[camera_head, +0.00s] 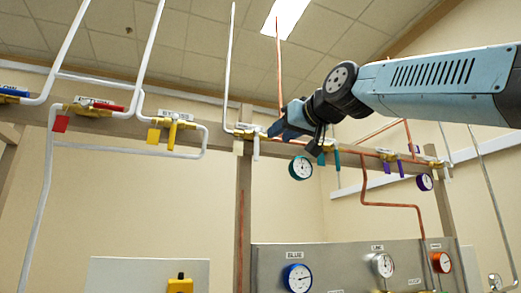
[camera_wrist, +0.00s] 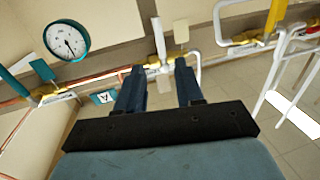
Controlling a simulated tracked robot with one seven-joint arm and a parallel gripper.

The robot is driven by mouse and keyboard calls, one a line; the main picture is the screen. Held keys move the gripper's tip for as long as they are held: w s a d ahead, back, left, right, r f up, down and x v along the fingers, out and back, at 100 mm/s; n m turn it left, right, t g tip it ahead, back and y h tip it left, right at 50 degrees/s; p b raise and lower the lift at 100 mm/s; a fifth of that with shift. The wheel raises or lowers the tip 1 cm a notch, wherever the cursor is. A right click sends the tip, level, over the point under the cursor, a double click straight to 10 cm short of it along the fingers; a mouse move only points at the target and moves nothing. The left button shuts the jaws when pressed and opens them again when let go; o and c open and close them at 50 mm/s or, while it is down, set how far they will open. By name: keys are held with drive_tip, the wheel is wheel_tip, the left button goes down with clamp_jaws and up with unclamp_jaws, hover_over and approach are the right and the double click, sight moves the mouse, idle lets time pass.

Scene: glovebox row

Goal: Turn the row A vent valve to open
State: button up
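My gripper (camera_wrist: 158,72) is open, with its two blue fingers apart. In the wrist view a valve with a white lever handle (camera_wrist: 158,38) shows just past and between the fingertips, and I see no contact. A beige tag (camera_wrist: 181,30) hangs beside it. In the head view my gripper (camera_head: 280,131) is close to the right of this valve, whose white handle (camera_head: 256,148) hangs down across the pipe rail. A card with the letter A (camera_wrist: 103,98) shows left of the fingers. The valve's own label (camera_head: 248,127) is too small to read, so I cannot confirm it is the vent valve.
A teal-rimmed gauge (camera_wrist: 66,38) and a teal-handled valve (camera_wrist: 42,70) are to the left in the wrist view. A yellow-handled valve (camera_head: 172,134) and a red-handled valve (camera_head: 95,103) sit along the rail. White pipes (camera_head: 230,70) and copper pipes (camera_head: 390,205) run around the arm.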

sight(258, 148)
drive_tip(key=x, duration=1.2)
drive_tip(key=shift+w+a+f, duration=0.1)
drive_tip(key=shift+w, duration=0.2)
drive_tip(key=shift+c, duration=0.5)
clamp_jaws()
